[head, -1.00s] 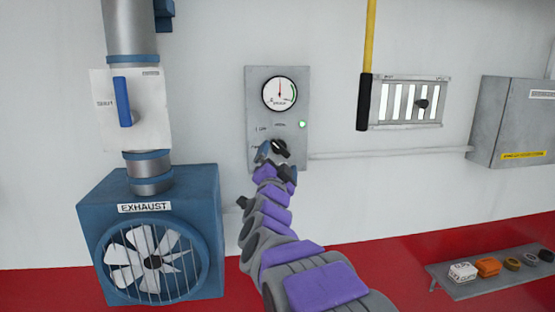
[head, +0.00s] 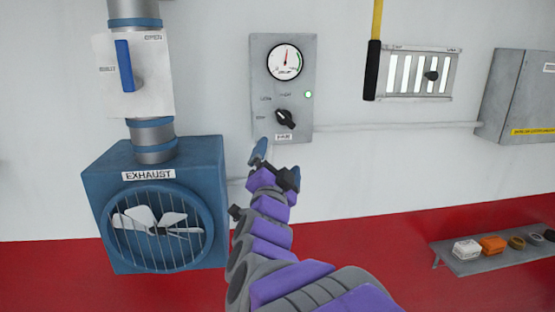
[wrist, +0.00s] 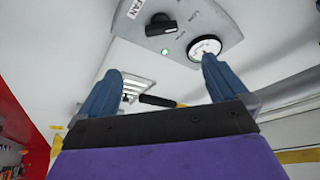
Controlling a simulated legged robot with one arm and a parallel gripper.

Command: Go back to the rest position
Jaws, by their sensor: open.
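My gripper (head: 277,162) is open and empty in front of the wall, just below the grey fan control panel (head: 263,88). Its two blue fingers stand wide apart in the wrist view (wrist: 158,88), with nothing between them. The panel has a black rotary knob (head: 285,118), a round gauge (head: 285,62) and a lit green lamp (head: 308,94). The fingers look clear of the knob. The panel also shows in the wrist view (wrist: 185,35), upside down.
The blue exhaust fan box (head: 152,152) and a lever plate (head: 155,75) are at left. A black-and-yellow handle (head: 372,70) hangs beside a slotted vent (head: 418,90). A grey cabinet (head: 515,95) is at right. A low shelf (head: 480,265) holds several small items.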

